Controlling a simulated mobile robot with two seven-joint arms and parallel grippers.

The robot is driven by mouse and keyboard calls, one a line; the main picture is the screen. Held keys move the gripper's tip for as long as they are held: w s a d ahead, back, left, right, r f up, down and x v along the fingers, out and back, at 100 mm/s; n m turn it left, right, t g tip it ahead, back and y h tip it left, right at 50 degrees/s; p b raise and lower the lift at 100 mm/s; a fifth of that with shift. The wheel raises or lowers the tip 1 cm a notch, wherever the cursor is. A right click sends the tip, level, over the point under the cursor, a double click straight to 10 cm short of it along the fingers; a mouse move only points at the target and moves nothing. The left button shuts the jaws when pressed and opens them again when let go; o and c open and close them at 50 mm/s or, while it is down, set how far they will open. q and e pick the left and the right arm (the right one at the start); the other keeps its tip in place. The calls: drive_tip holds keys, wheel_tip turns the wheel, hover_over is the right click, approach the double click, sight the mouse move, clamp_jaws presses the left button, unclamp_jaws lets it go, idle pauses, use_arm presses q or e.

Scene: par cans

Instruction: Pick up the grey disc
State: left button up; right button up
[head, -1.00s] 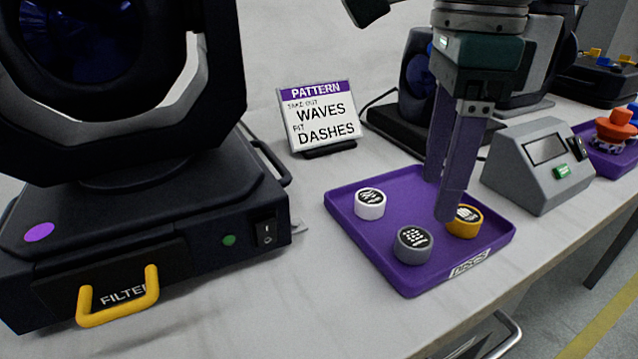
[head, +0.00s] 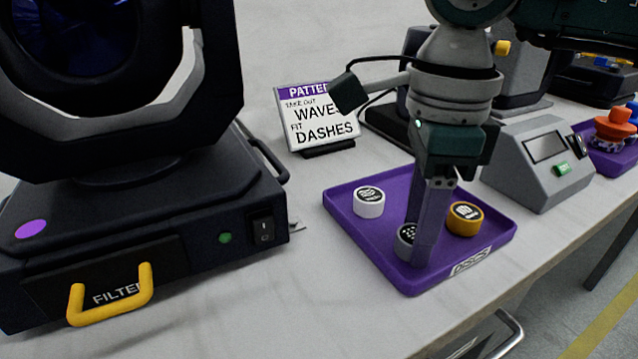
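The grey disc (head: 405,236) has a dark patterned top and sits in the purple tray (head: 350,217), near its front left. My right gripper (head: 415,244) is down at the disc, pointing downward. One finger stands in front of the disc's right part and hides it; the other goes down behind it. The fingers look spread around the disc, with contact too hidden to tell. The disc appears to rest on the tray floor. My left gripper is not in view.
A white disc (head: 369,203) stands at the tray's left and a yellow disc (head: 464,220) close to the right of my gripper. A pattern sign (head: 318,122) stands behind. A grey console (head: 541,170) is to the right. Bare table lies left of the tray.

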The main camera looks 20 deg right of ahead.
clamp_jaws()
drive_tip(key=shift+r, duration=0.1)
wheel_tip(320, 180, up, 20)
drive_tip(key=p, duration=0.3)
